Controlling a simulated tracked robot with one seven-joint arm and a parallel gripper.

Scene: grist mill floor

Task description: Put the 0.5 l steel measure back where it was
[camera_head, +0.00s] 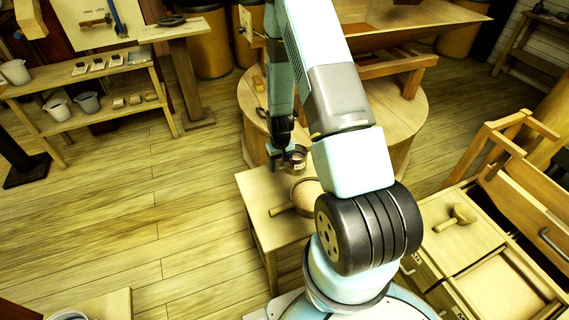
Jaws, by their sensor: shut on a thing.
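The steel measure (297,162) is a small cup-like vessel with a pale label on its side. My gripper (280,158) points down and is shut on it at its left side. The measure appears over the far part of a small wooden table (258,190). I cannot tell whether its base touches the tabletop or hangs just above it. The marking on its label is too small to read.
A round wooden vessel with a handle (304,190) sits on the small table, partly hidden by my arm. A round wooden platform (408,125) stands behind. Left shelves (105,115) hold pails and small items. Open bins (500,288) stand right. The left floor is clear.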

